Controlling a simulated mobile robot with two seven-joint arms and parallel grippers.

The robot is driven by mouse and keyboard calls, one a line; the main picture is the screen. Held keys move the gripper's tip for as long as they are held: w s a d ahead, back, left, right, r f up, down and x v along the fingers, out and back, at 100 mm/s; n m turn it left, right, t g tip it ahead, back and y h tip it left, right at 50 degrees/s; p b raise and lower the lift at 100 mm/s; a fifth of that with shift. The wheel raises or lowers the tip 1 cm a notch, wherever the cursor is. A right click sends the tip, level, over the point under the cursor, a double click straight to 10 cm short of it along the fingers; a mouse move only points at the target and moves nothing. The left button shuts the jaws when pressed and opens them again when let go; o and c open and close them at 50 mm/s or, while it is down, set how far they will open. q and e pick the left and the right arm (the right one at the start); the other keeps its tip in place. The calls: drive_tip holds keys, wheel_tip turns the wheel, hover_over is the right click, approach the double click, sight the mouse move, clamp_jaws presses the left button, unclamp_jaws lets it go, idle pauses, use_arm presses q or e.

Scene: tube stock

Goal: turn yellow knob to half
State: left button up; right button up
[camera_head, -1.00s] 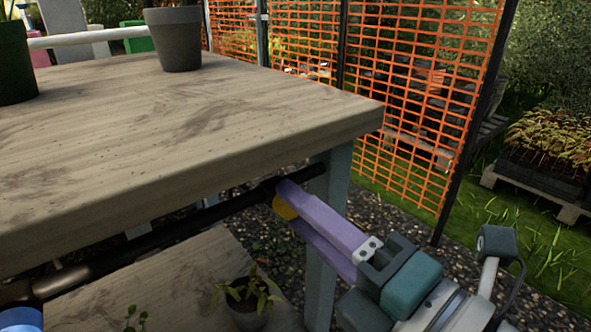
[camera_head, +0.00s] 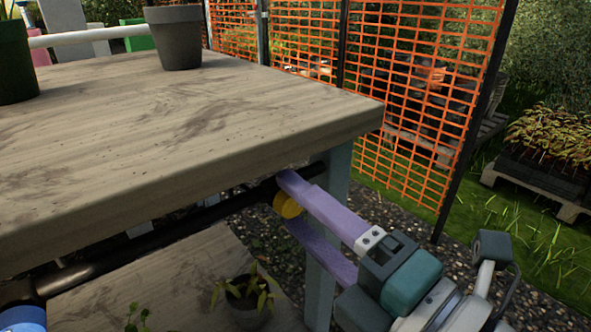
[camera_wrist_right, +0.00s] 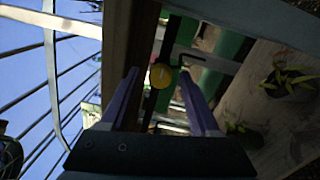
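The yellow knob (camera_head: 287,205) is a small round piece at the right end of the dark pipe (camera_head: 210,212), below the tabletop edge. My right gripper (camera_head: 288,201) has purple fingers, which are open, one above the knob and one below it. In the right wrist view the yellow knob (camera_wrist_right: 160,76) sits between the spread fingertips, with a gap visible on each side. The upper finger partly covers the knob in the head view. The knob's turn angle cannot be read. My left gripper is not in view.
The wooden tabletop (camera_head: 190,130) overhangs the pipe, and a grey table leg (camera_head: 322,285) stands close behind my right fingers. A potted plant (camera_head: 247,300) stands on the lower shelf (camera_head: 175,275). A blue part (camera_head: 22,318) shows at the lower left. Orange mesh (camera_head: 420,90) stands behind.

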drive_tip(key=v, duration=1)
drive_tip(key=shift+p, duration=0.45)
